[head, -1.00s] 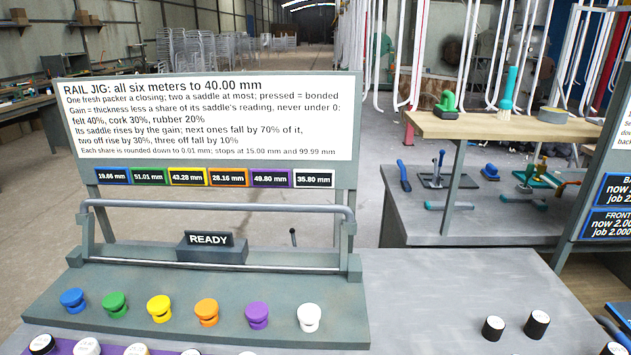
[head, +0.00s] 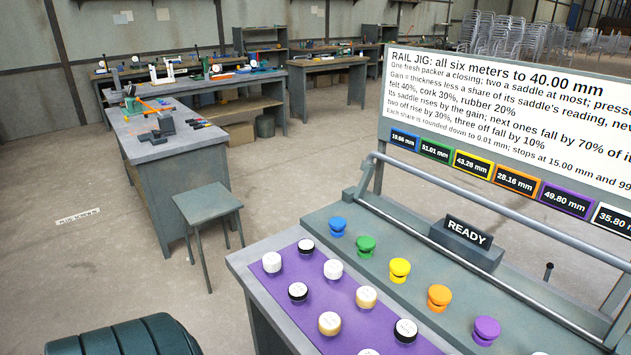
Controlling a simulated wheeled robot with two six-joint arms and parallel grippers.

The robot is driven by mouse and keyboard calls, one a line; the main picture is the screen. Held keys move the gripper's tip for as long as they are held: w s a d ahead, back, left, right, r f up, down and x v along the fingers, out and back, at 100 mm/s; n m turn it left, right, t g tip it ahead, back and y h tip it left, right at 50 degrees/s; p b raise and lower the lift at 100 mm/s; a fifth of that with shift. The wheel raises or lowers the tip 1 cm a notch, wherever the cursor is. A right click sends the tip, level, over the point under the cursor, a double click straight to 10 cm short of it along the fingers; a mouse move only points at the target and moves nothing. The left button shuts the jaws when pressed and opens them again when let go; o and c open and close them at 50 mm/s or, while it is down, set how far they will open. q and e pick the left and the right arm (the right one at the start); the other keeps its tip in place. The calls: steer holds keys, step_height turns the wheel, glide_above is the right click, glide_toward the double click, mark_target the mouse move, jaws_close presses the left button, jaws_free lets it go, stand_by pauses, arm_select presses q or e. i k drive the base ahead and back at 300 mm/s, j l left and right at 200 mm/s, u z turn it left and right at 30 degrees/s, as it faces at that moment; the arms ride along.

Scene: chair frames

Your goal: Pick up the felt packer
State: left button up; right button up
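Several short round packers stand on a purple mat (head: 262,283) at the bench's near left corner. Some are all white, like the one at the left (head: 272,262). Some have black sides and white tops, like the one near the front (head: 405,331). Others have tan sides, like the one in the middle (head: 366,297). Their top lettering is too small to read, so I cannot tell which is felt. The rail jig (head: 320,222) behind them carries coloured saddles, including blue (head: 338,225), green (head: 366,245) and yellow (head: 400,268). Neither of my grippers is in view.
A READY sign (head: 467,232) stands on the jig below the instruction board (head: 500,100). The jig's bar (head: 480,205) is raised above the saddles. Cluttered workbenches (head: 150,150) stand farther back.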

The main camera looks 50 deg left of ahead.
mark_target(271, 262)
steer(key=u, duration=1.85)
